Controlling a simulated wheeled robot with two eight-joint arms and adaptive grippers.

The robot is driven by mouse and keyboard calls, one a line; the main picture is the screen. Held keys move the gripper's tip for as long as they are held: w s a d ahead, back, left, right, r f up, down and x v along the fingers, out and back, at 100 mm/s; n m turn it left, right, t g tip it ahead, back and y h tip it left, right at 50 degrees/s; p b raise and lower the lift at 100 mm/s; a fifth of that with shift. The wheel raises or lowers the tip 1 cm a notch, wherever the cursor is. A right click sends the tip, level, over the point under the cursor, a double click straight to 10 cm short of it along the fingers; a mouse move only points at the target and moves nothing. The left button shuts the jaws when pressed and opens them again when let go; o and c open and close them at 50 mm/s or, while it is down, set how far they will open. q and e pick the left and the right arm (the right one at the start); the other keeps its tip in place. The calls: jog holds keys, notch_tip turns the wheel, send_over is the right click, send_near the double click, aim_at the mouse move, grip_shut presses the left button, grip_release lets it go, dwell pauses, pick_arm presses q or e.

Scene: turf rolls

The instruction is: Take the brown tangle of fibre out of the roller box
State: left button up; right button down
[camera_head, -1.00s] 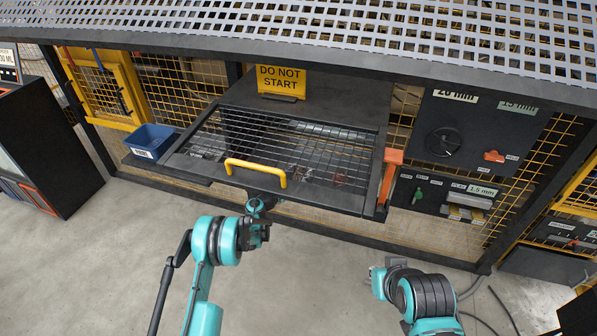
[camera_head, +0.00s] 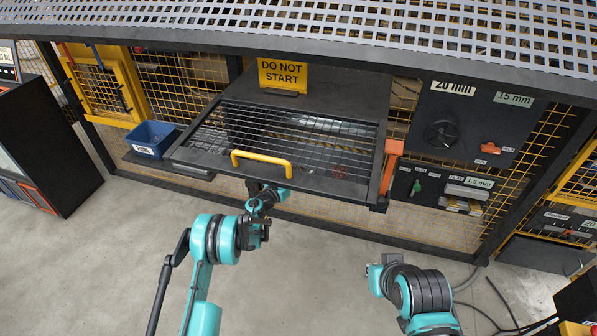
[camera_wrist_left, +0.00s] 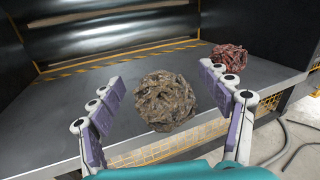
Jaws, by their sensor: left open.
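The brown tangle of fibre (camera_wrist_left: 166,101) is a rough round clump on the grey floor of the roller box (camera_wrist_left: 60,125) in the left wrist view. My left gripper (camera_wrist_left: 162,78) is open, with one finger on each side of the tangle; whether they touch it I cannot tell. In the head view my left arm reaches under the front edge of the roller box (camera_head: 330,187), and that edge hides my left fingers. The right arm shows at the lower right, but its gripper cannot be made out.
A reddish-brown tangle (camera_wrist_left: 229,57) lies farther right on the box floor. A dark roller (camera_wrist_left: 110,42) stands behind a yellow-black stripe. A wire-grid cover (camera_head: 290,135) with a yellow handle (camera_head: 262,158) spans above. A blue bin (camera_head: 150,138) stands left, a DO NOT START sign (camera_head: 283,76) behind.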

pick_arm(q)
jog(key=v, duration=1.2)
jog(key=shift+o, duration=0.2)
jog(key=shift+a, duration=0.1)
